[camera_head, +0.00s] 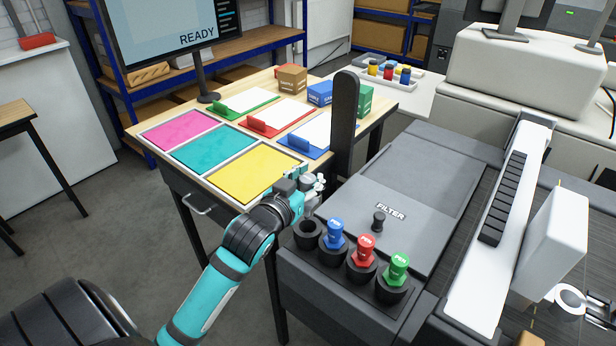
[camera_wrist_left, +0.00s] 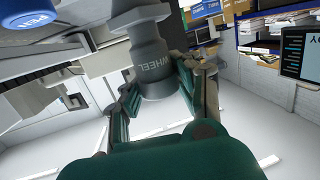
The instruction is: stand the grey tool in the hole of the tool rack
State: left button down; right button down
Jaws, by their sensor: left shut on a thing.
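The grey tool (camera_wrist_left: 152,62), marked WHEEL, is between the fingers of my left gripper (camera_wrist_left: 163,92) in the left wrist view. In the head view my left gripper (camera_head: 312,184) is beside the left end of the tool rack (camera_head: 340,285), above and behind its empty hole (camera_head: 308,233). I cannot make out the tool clearly there. The rack's other holders carry a blue tool (camera_head: 335,234), a red tool (camera_head: 363,250) and a green tool (camera_head: 397,268), all upright. The blue tool also shows in the left wrist view (camera_wrist_left: 35,18). My right gripper is out of view.
A grey machine cover (camera_head: 400,200) marked FILTER, with a dark knob (camera_head: 379,222), lies behind the rack. A tall dark upright (camera_head: 344,120) stands near my gripper. A wooden table (camera_head: 155,120) with coloured panels and small boxes is to the left. Floor is free at lower left.

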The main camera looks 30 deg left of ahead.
pick_arm(q)
jog(key=shift+f, duration=0.15)
jog(key=shift+w+f+b, duration=0.15)
jog(key=shift+f+b, duration=0.8)
jog(key=shift+f, duration=0.55)
jog(key=shift+f+b, duration=0.3)
jog(key=shift+f, duration=0.2)
jog(key=shift+f, duration=0.2)
